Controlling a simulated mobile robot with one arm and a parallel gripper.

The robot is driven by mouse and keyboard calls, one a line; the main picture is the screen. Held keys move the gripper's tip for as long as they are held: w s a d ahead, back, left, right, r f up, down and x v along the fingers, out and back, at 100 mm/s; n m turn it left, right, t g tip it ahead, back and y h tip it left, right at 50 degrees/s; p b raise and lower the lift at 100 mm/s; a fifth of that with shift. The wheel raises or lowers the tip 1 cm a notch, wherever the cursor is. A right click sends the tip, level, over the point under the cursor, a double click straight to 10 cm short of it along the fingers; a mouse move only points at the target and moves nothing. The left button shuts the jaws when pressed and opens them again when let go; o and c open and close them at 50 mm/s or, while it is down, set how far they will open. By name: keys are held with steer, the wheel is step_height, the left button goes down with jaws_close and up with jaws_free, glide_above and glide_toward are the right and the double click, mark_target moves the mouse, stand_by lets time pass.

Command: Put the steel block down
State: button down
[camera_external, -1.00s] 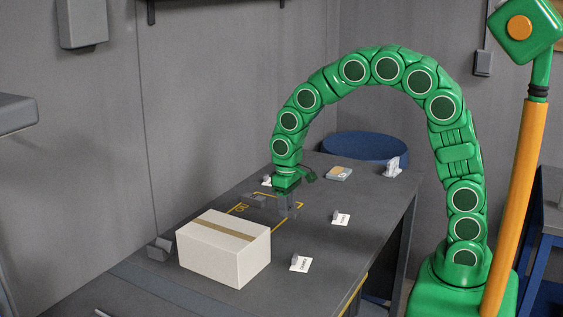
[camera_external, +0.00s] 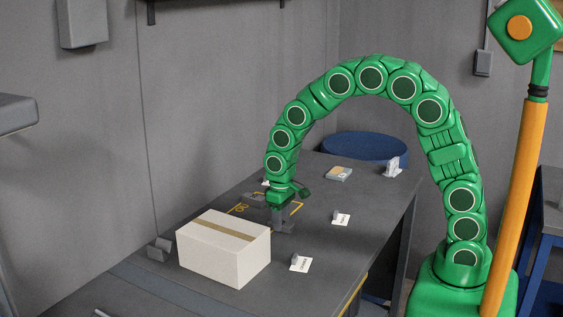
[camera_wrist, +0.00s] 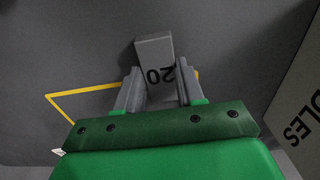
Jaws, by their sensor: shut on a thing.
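The steel block (camera_wrist: 154,48) is grey with a dark "20" on its face. In the wrist view it sits between the two grey fingers of my gripper (camera_wrist: 160,88), which are shut on it. In the external view my gripper (camera_external: 279,215) points down low over the table (camera_external: 360,245), behind the white box. The block is hard to tell from the grey fingers there. I cannot tell whether it touches the tabletop. A yellow marked outline (camera_wrist: 75,92) lies on the table beside and beneath the gripper.
A white taped box (camera_external: 222,258) stands close in front of my gripper; it fills the right of the wrist view (camera_wrist: 302,105). Cards with small grey pieces lie at right (camera_external: 341,218) and front (camera_external: 301,263). A grey holder (camera_external: 160,249) is left of the box.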

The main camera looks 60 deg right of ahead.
steer(key=c, duration=0.7)
jaws_free()
step_height(320, 180, up, 11)
steer(key=s+d+r, duration=0.2)
steer(key=s+r, duration=0.1)
steer(key=s, duration=0.6)
steer(key=s+d+r, duration=0.3)
steer(key=s, duration=0.6)
steer(key=s+d+g, duration=0.1)
steer(key=s, duration=1.8)
steer(key=shift+s+d+f+g, duration=0.3)
steer(key=shift+s+f+g, duration=0.05)
steer(key=shift+f+g, duration=0.1)
